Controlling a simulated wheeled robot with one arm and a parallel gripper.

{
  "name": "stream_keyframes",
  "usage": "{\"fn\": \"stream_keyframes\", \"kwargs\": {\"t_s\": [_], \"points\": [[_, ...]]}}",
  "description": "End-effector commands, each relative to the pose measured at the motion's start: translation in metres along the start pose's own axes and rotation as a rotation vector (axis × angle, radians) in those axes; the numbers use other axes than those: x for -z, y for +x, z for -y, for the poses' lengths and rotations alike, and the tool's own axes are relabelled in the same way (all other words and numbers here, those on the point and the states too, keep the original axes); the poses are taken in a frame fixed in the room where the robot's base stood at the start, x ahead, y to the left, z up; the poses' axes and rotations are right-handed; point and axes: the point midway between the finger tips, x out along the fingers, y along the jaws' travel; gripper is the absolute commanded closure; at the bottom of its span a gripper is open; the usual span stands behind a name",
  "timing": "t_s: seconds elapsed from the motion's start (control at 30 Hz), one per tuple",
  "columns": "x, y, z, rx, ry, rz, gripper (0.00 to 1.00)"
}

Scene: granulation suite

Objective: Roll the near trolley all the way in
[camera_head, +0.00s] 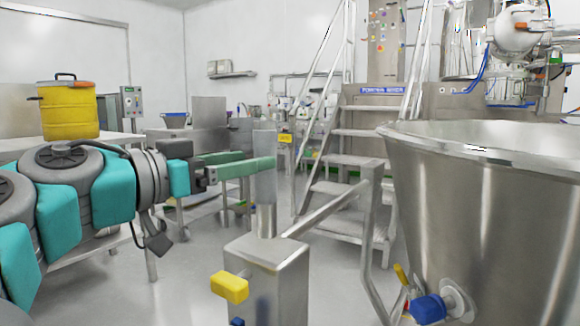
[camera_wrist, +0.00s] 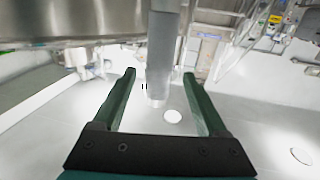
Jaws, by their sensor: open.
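The near trolley carries a large steel bowl (camera_head: 490,200) at the right of the head view, with a blue-capped outlet low on its side. A steel box (camera_head: 268,275) with a yellow knob stands at its left, bearing an upright post (camera_head: 266,205) and joined to a sloping rail. My gripper (camera_head: 268,163) is open at the upper part of this post. In the wrist view my gripper (camera_wrist: 159,75) has its green fingers on either side of the post (camera_wrist: 162,50), with gaps visible. The trolley's wheels are hidden.
Steel steps with handrails (camera_head: 345,190) stand behind the post, leading to a platform with machinery. A yellow drum (camera_head: 68,112) stands on a table at the left. Pale floor (camera_head: 185,285) is clear in front of the table.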

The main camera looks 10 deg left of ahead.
Motion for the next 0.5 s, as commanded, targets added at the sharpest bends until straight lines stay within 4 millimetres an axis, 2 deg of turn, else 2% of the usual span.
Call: {"fn": "stream_keyframes", "kwargs": {"t_s": [0.17, 0.5], "points": [[0.001, 0.017, -0.001, -0.005, 0.000, 0.003, 0.25], [0.002, 0.066, -0.001, -0.002, 0.001, 0.002, 0.25]]}}
